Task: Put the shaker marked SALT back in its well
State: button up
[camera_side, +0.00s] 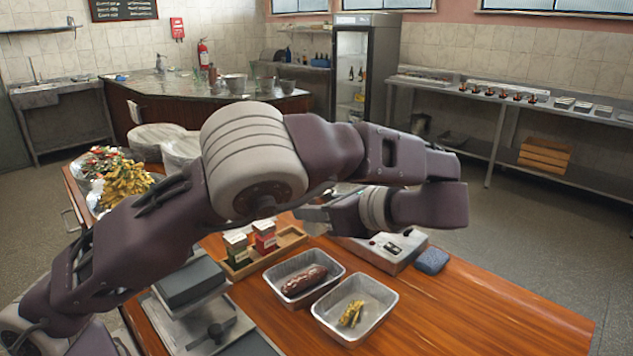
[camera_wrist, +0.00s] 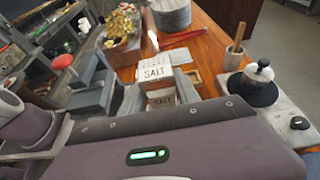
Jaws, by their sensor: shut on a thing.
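In the wrist view, the shaker marked SALT (camera_wrist: 155,73) sits between the fingers of my gripper (camera_wrist: 158,92), which is shut on it. SALT shows on its pale top and again on the face below. In the side view my gripper (camera_side: 314,213) is mostly hidden behind my arm, and I cannot make out the held shaker there. The wooden rack (camera_side: 291,240) stands on the table below my gripper. A green shaker (camera_side: 237,249) and a red shaker (camera_side: 265,236) are in its left part; its right part looks empty. I cannot tell the shaker's height above the rack.
Two metal trays stand in front of the rack, one with a sausage (camera_side: 304,281), one with yellow pieces (camera_side: 351,314). A blue sponge (camera_side: 431,261) lies beside a box with controls (camera_side: 385,249). A scale-like device (camera_side: 203,322) is at left. The table's right front (camera_side: 500,318) is clear.

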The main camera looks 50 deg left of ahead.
jog(key=w+a+f, duration=0.3)
jog(key=w+a, duration=0.1)
jog(key=a, duration=0.5)
jog(key=w+a+f, duration=0.3)
jog(key=w+a, duration=0.1)
jog(key=a, duration=0.4)
jog(key=shift+a+f, duration=0.2)
jog(key=shift+f, duration=3.95)
jog(key=o, duration=1.2)
jog(key=shift+d, duration=0.15)
